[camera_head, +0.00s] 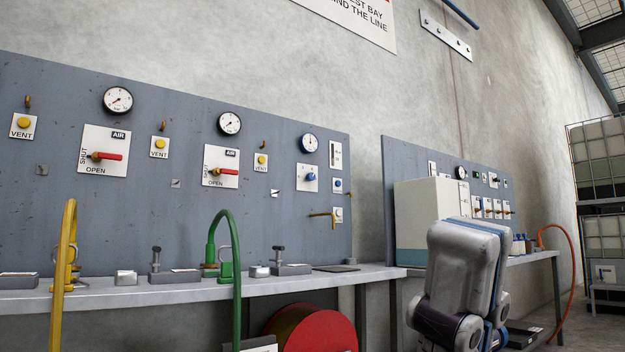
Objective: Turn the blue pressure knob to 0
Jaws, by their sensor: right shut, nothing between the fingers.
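The blue pressure knob (310,177) sits on a white plate on the left grey panel, near its right end. The scale marks and the knob's pointer are too small to read. My right gripper (447,326) is at the lower right, in front of the right bench, well to the right of the knob and apart from it. It is shut and empty; my grey arm with blue bands rises there, and the fingers are hard to make out. My left gripper is not in view.
A smaller blue knob (338,185) and a brass lever (322,215) are close to the pressure knob. Red-handled valves (222,171) are further left. A green hose (226,250) and a yellow hose (65,260) arch over the bench (190,292). A white box (420,215) stands right.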

